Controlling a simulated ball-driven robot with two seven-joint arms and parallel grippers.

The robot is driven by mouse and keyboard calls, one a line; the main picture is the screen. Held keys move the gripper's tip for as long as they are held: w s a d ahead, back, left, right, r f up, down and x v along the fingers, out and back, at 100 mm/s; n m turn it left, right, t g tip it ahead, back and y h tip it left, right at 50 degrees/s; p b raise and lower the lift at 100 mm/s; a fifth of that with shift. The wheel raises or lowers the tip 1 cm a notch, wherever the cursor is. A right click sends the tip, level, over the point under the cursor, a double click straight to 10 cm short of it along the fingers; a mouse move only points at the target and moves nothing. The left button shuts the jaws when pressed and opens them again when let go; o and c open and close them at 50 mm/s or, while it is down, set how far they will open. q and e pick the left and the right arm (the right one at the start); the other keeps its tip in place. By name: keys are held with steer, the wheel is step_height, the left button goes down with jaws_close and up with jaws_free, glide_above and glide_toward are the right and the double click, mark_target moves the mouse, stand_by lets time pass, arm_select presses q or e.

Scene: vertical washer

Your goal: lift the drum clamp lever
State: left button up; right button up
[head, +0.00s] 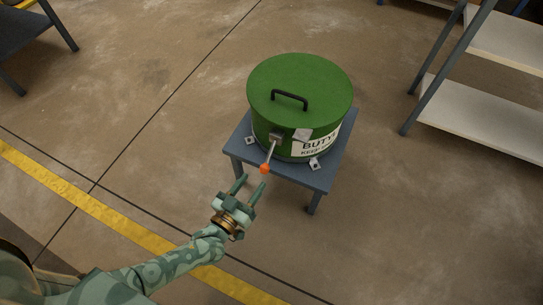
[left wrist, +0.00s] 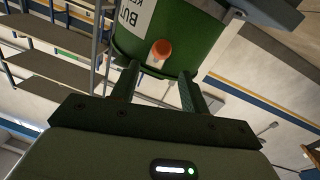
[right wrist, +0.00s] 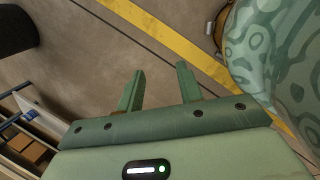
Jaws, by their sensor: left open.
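The green drum (head: 300,80) stands upright on a small grey-blue table, with a black handle on its lid. The clamp lever (head: 271,154) sticks out from the drum's near side and slants down to an orange tip (head: 265,169). My left gripper (head: 252,181) is open and empty, just short of the orange tip in the head view. In the left wrist view the orange tip (left wrist: 161,50) shows beyond and between the fingers, in front of the drum (left wrist: 185,38). My right gripper (right wrist: 160,70) is open and empty above the floor, outside the head view.
The table (head: 238,141) carries small metal brackets (head: 314,163) beside the drum. A shelf rack (head: 480,120) stands at the right, and another grey piece of furniture (head: 30,30) is at the upper left. A yellow floor line (head: 90,210) crosses the lower left. The floor around the table is clear.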

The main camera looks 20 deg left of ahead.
mark_target(267, 163)
arm_select(q)
steer(key=w+b, duration=0.1)
steer(key=w, duration=0.2)
steer(key=w+d+b, duration=0.1)
steer(key=w, duration=0.2)
steer(key=w+b, duration=0.1)
steer(key=w, duration=0.3)
steer(key=shift+w+d+f, duration=0.1)
steer(key=shift+d+f, duration=0.15)
steer(key=shift+w+r, duration=0.15)
steer(key=shift+w, duration=0.15)
arm_select(e)
steer(key=w+a+r+m+t+y, duration=0.1)
steer(key=w+a+t+y, duration=0.1)
steer(key=w+a, duration=0.3)
steer(key=shift+w+a, duration=0.15)
steer(key=shift+a, duration=0.1)
arm_select(q)
jaws_close()
arm_select(e)
steer(key=shift+r, duration=0.1)
